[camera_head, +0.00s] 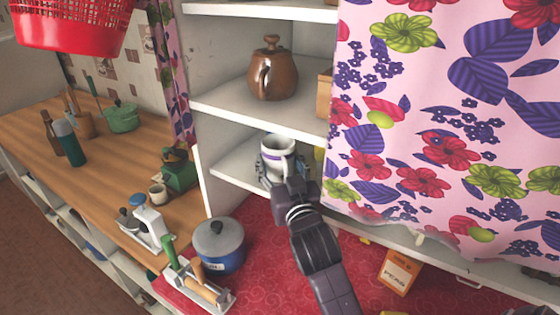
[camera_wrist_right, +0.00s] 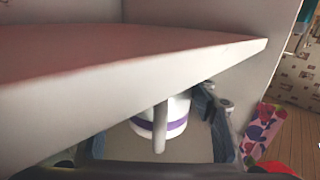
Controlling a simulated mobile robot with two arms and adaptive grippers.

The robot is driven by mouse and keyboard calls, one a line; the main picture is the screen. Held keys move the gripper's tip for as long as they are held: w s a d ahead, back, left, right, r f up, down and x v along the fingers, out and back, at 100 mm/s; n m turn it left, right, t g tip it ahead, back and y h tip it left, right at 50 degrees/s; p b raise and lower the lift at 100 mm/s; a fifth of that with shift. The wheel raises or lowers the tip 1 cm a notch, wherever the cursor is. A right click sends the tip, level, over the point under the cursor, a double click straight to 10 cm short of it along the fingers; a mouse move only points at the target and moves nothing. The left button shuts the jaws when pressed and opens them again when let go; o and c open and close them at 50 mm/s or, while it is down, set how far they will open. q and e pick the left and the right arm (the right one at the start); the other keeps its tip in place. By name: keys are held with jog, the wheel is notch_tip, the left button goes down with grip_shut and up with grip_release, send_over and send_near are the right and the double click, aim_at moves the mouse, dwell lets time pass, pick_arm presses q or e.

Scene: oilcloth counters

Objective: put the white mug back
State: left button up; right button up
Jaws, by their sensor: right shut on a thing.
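The white mug (camera_head: 275,150) with a purple band is at the front of the lower shelf (camera_head: 235,167) of the open cupboard. My right gripper (camera_head: 272,180) reaches up to it from below and is shut on it. In the right wrist view the mug (camera_wrist_right: 172,115) is upright, its handle facing the camera, between the fingers of my right gripper (camera_wrist_right: 165,145). The front edge of a shelf hides the mug's top in that view. I cannot tell whether the mug's base touches the shelf. My left gripper is not in view.
A brown lidded pot (camera_head: 273,75) stands on the shelf above. A floral curtain (camera_head: 440,130) hangs close on the right, with a box edge (camera_head: 324,95) beside it. A blue pot (camera_head: 219,248) stands on the red counter (camera_head: 270,285) below.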

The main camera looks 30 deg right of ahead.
aim_at(279, 171)
jog(key=shift+s+a+r, duration=0.15)
jog(key=shift+s+a, duration=0.3)
jog(key=shift+a, duration=0.4)
jog(key=o, duration=1.1)
jog(key=shift+w+d+f, duration=0.2)
jog(key=shift+d+f, duration=0.1)
jog(key=shift+d, duration=0.05)
jog(key=shift+s+a+r, duration=0.1)
jog(key=shift+r, duration=0.2)
jog(key=v, duration=0.1)
jog(key=b+v, duration=0.1)
jog(key=v, duration=0.1)
jog(key=b+v, duration=0.1)
jog(key=v, duration=0.1)
jog(key=shift+s+f, duration=0.2)
jog(key=shift+f, duration=0.1)
pick_arm(q)
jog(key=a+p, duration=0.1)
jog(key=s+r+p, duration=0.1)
jog(key=p, duration=0.1)
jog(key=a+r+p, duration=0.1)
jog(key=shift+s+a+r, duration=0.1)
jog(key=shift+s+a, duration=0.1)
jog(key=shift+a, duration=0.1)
pick_arm(e)
jog(key=v, duration=0.6)
jog(key=shift+s+a+r, duration=0.1)
jog(key=shift+s+r, duration=0.2)
